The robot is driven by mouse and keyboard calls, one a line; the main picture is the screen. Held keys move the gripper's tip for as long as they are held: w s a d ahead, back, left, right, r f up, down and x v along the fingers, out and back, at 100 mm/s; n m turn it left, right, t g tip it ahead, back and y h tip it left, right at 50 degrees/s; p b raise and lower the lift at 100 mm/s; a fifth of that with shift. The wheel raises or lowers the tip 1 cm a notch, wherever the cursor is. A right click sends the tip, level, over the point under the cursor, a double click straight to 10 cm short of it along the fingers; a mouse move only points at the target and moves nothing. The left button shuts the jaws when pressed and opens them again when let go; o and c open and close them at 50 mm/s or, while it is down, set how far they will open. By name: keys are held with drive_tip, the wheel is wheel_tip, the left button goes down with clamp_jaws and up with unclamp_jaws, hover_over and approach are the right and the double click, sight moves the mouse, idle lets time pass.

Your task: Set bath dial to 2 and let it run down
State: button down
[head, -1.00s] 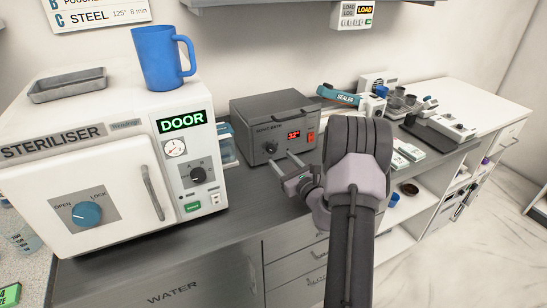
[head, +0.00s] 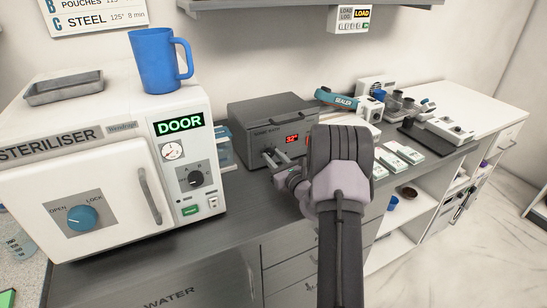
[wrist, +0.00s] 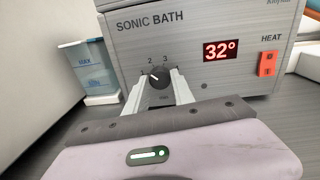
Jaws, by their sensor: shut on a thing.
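The grey sonic bath (head: 272,124) stands on the counter to the right of the steriliser. Its front shows a red 32° display (wrist: 220,50), an orange-red heat switch (wrist: 267,64) and a black dial (wrist: 159,76). In the wrist view the figures 2 and 3 show above the dial, and its white pointer mark leans to the upper left. My gripper (wrist: 158,88) has its two pale fingers on either side of the dial, shut on it. In the head view my gripper (head: 270,156) reaches the bath's front, and the fingers hide most of the dial.
The white steriliser (head: 80,160), its screen reading DOOR, stands close on the left with a blue mug (head: 158,62) on top. A sealer (head: 342,99) and small packs (head: 398,158) lie to the right.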

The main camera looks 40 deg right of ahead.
drive_tip(key=shift+r+m+p, duration=0.25)
drive_tip(key=shift+m+p, duration=0.45)
drive_tip(key=shift+m, duration=0.2)
drive_tip(key=m, duration=0.1)
drive_tip(key=m+p, duration=0.1)
drive_tip(key=shift+f+m, duration=0.25)
drive_tip(key=shift+m, duration=0.05)
drive_tip(key=c, duration=1.1)
unclamp_jaws()
drive_tip(key=s+a, duration=0.1)
drive_tip(key=s, duration=0.4)
drive_tip(key=s+a+p, duration=0.1)
drive_tip(key=s, duration=0.5)
drive_tip(key=s+a+p, duration=0.1)
drive_tip(key=s, duration=0.5)
drive_tip(key=shift+s+a+f, duration=0.1)
drive_tip(key=shift+a+f, duration=0.05)
drive_tip(key=shift+f, duration=0.05)
